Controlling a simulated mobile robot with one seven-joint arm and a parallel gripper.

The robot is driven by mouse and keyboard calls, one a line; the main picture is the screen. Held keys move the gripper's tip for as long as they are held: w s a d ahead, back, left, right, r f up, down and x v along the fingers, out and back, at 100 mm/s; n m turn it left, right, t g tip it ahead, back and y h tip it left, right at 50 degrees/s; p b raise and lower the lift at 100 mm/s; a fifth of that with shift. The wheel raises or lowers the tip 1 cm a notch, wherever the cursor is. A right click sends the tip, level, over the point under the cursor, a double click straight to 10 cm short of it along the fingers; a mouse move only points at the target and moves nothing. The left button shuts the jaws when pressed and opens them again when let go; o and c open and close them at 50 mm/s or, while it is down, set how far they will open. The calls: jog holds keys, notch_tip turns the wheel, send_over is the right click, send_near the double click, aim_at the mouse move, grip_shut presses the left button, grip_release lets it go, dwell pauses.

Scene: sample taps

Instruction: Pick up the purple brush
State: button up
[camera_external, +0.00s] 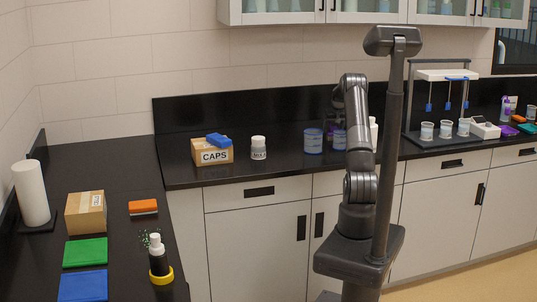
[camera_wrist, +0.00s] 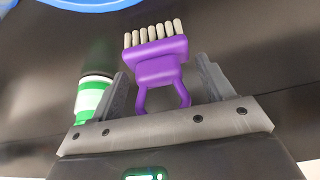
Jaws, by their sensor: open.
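The purple brush (camera_wrist: 158,66) shows in the wrist view, with a row of pale bristles at its far end and a looped handle toward me. My gripper (camera_wrist: 163,70) is open, with one finger on each side of the brush. Gaps show between the fingers and the brush, and I cannot tell whether the fingers are level with it.
A green and white container (camera_wrist: 90,98) stands just outside the left finger. A blue rim (camera_wrist: 92,4) shows at the wrist view's top. On the back counter are a CAPS box (camera_external: 213,154), a white jar (camera_external: 258,148), a blue-labelled tub (camera_external: 313,141) and a rack (camera_external: 408,95) with cups.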

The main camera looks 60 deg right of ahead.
jog(key=shift+c, duration=0.4)
jog(key=c, duration=0.6)
jog(key=shift+r, duration=0.1)
